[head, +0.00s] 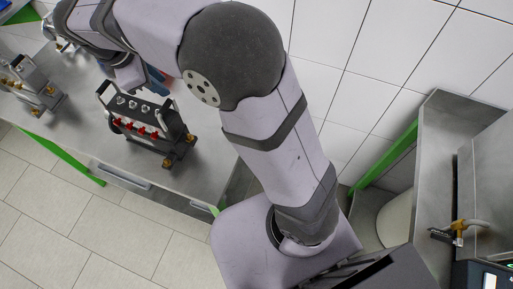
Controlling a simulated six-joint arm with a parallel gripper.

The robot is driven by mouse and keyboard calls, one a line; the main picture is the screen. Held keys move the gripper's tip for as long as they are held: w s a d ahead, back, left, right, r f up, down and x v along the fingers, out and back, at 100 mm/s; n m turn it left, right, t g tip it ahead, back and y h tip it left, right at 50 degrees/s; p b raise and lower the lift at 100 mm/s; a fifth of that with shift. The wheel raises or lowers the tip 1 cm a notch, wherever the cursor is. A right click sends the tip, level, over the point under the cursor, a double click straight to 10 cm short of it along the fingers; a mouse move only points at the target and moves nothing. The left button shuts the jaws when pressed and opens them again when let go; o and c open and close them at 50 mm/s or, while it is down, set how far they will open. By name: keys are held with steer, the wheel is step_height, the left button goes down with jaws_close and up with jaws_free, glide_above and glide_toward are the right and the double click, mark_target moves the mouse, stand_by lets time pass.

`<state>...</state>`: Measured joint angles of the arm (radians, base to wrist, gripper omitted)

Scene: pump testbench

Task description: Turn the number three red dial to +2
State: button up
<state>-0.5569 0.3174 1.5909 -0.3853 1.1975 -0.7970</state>
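A dark pump unit (150,118) with carrying handles and brass fittings stands on the steel table. A row of several small red dials (139,131) runs along its front face. Their numbers and scale marks are too small to read, so I cannot tell their settings or which is number three. My arm reaches over the table from the right. Its wrist end (127,74) is above and behind the unit's left handle, apart from the red dials. The fingers of my gripper cannot be made out, so open or shut does not show.
A second similar unit (33,87) stands on the table (82,125) at the left. A blue object (156,80) is partly hidden behind the main unit. A white tiled wall (350,50) is behind. A steel bench (435,165) with a brass tap (459,229) is at right.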

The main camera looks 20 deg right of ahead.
steer(key=s+d+f+m+g+y+b, duration=0.1)
steer(key=s+d+f+m+g+b, duration=0.2)
steer(key=s+d+f+m, duration=1.3)
steer(key=s+d+b, duration=0.1)
steer(key=s, duration=0.2)
steer(key=shift+s+y+b, duration=0.25)
steer(key=shift+y+b, duration=0.1)
steer(key=shift+y, duration=0.05)
steer(key=shift+d, duration=0.1)
